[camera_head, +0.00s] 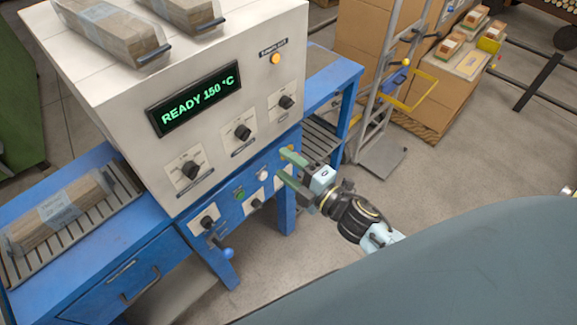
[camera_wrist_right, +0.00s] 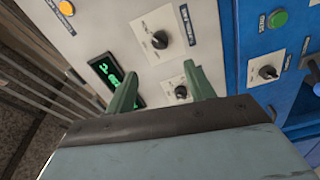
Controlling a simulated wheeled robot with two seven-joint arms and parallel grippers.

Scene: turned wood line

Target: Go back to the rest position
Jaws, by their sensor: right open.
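My right gripper (camera_head: 285,167) is open and empty in front of the blue lower panel of the machine (camera_head: 255,185), close to its buttons and knobs. In the right wrist view its two green fingers (camera_wrist_right: 162,88) stand apart with nothing between them, facing the panel with black knobs (camera_wrist_right: 160,40). I cannot tell whether a fingertip touches the panel. My left gripper is not in view. The machine's display (camera_head: 195,98) reads READY 150 °C.
A wrapped wood bundle (camera_head: 58,212) lies on the roller table at the left. More wrapped bundles (camera_head: 112,32) lie on the machine top. A hand truck (camera_head: 385,100) and cardboard boxes (camera_head: 440,95) stand behind at the right. The floor (camera_head: 480,150) at the right is clear.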

